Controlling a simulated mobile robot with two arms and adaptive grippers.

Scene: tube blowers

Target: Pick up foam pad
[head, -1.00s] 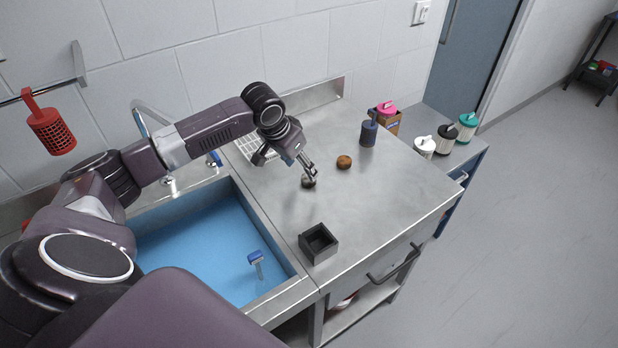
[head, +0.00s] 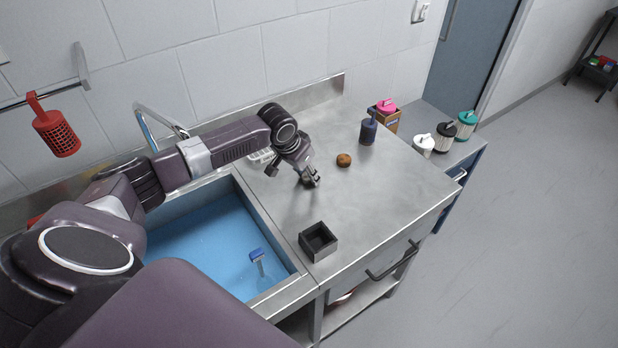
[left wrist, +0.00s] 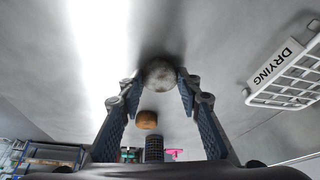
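A small round grey-brown pad, which looks like the foam pad (left wrist: 160,73), lies on the steel counter between the fingertips of my left gripper (left wrist: 158,88) in the left wrist view. The fingers stand apart on either side of it, with a gap showing; I cannot tell whether either tip touches it. In the head view my left gripper (head: 311,181) points down at the counter and mostly hides this pad. A second round pad, orange-brown (head: 344,160), lies just beyond and to the right; it also shows in the left wrist view (left wrist: 147,120). My right gripper is not in view.
A black open box (head: 318,241) stands at the counter's front. A water-filled sink (head: 205,235) with a blue-headed tool (head: 257,256) is at left. A dark blue cylinder (head: 368,131) stands at the back right. A white drying rack (left wrist: 290,80) is beside the gripper.

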